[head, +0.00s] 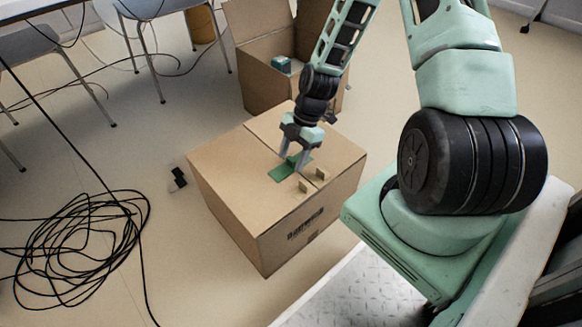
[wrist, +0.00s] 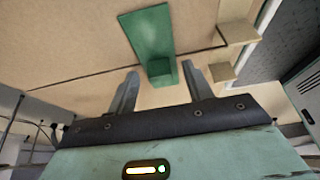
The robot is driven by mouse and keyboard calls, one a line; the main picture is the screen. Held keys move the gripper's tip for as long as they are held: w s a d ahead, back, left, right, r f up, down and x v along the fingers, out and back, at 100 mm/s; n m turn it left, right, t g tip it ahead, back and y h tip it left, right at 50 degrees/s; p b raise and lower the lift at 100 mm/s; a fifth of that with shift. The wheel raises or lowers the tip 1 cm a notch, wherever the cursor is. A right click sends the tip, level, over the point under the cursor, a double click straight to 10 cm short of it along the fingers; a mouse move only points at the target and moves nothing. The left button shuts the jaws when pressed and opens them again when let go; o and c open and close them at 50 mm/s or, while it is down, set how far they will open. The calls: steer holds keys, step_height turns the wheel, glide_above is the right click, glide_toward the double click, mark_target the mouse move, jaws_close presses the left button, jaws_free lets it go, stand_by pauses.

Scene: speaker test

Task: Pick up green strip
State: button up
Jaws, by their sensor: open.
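The flat green strip (head: 281,173) lies on top of a closed cardboard box (head: 222,167). In the wrist view the green strip (wrist: 147,32) runs away from my gripper, with a small darker green block-like part (wrist: 162,68) at its near end. I cannot tell whether that part is joined to the strip. My gripper (head: 293,160) points down over the box top, by the strip's far end in the head view. In the wrist view my gripper (wrist: 161,74) is open, its fingers on either side of the darker part. I cannot tell whether they touch it.
Two small wooden blocks (head: 322,174) (head: 303,187) stand on the box beside the strip. An open cardboard box (head: 262,88) holding a teal item (head: 281,64) stands behind. Black cable (head: 75,250) is coiled on the floor at left. Chairs (head: 150,10) stand at the back.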

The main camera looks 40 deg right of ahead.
steer(key=c, duration=1)
steer(key=shift+c, duration=0.2)
steer(key=shift+r, duration=0.15)
step_height(320, 180, up, 10)
steer(key=p, duration=0.5)
